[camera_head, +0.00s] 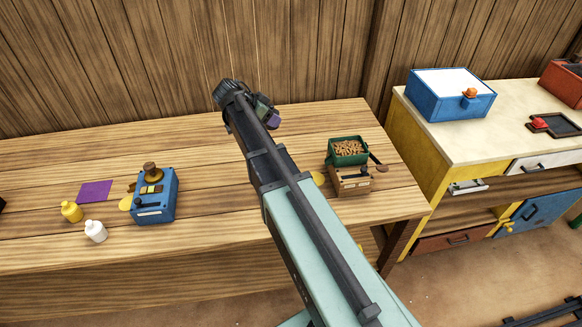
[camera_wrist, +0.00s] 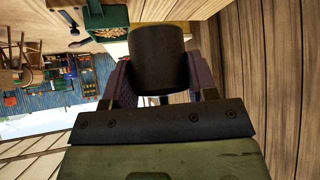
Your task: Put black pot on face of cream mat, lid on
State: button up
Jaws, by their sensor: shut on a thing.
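My gripper (camera_wrist: 158,84) is shut on a dark, round-sided thing, which looks like the black pot (camera_wrist: 158,55), in the wrist view. The pot sits between the two purplish fingers. I cannot tell whether a lid is on it. In the head view my gripper (camera_head: 265,114) is raised over the back of the wooden table, and the pot is not clearly seen there. I see no cream mat in either view; the arm covers part of the table. A purple mat (camera_head: 95,191) lies flat at the table's left.
A yellow pot (camera_head: 71,211) and a white pot (camera_head: 96,231) stand near a blue scale box (camera_head: 155,208). A green crate of nuts (camera_head: 348,158) is at the right. A blue box (camera_head: 440,104) and a black tray (camera_head: 566,131) are on the counter. The table's middle left is clear.

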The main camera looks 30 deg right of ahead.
jog(key=shift+d, duration=0.1)
notch_tip(320, 180, down, 21)
jog(key=b, duration=2)
jog(key=shift+w+r+b, duration=0.1)
jog(key=shift+r+b, duration=0.1)
jog(key=shift+b, duration=0.1)
jog(key=shift+r+p, duration=0.3)
jog(key=shift+r, duration=0.05)
jog(key=shift+f, duration=0.25)
jog(key=o, duration=1.1)
